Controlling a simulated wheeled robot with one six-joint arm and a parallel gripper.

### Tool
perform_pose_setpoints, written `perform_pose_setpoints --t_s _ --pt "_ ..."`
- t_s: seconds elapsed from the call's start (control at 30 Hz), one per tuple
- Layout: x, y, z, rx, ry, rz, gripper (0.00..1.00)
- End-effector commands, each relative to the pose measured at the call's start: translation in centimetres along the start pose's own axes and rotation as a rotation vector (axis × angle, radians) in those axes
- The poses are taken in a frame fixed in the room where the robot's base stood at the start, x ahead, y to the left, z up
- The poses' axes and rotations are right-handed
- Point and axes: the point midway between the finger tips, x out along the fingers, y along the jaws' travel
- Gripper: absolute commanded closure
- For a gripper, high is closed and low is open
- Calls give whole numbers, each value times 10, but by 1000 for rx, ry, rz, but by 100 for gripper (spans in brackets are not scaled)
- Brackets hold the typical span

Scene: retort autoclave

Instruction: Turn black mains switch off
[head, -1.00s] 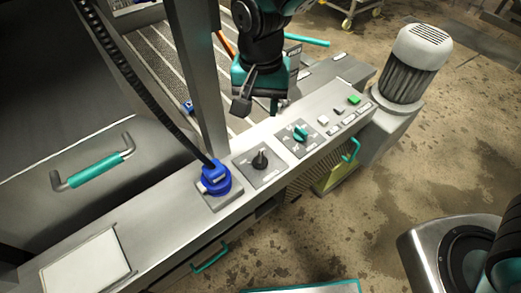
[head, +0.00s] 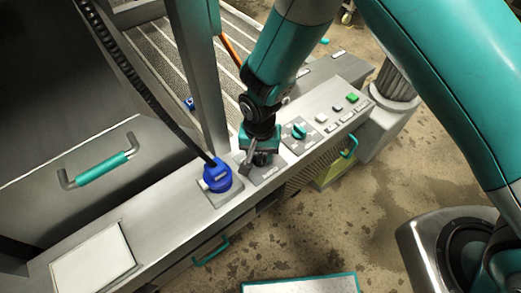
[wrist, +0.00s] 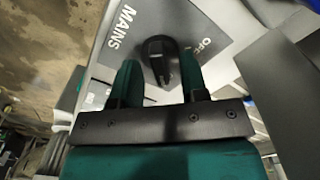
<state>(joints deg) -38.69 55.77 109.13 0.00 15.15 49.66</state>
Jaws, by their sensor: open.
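The black mains switch (wrist: 158,48) is a round knob with a pointer bar on a grey plate (wrist: 128,38) lettered "MAINS", in the wrist view. The knob shows between the two teal fingers of my gripper (wrist: 157,68), with one finger on each side. My gripper is open, and I cannot tell whether either finger touches the knob. In the head view my gripper (head: 256,160) is over the switch plate (head: 269,174) and hides the knob.
A blue plug (head: 217,177) with a black cable stands close left of my gripper. A teal selector knob (head: 299,131) and a green button (head: 352,97) lie to the right on the same panel. A grey post (head: 207,85) rises behind the panel.

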Motion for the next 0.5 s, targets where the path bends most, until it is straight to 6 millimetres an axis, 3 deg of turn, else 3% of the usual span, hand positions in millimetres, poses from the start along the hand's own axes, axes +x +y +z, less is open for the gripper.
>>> perform_pose_setpoints --t_s 0.33,0.5 --pt "4 0 0 0 1 -1 60" --pt "4 0 0 0 1 -1 99"
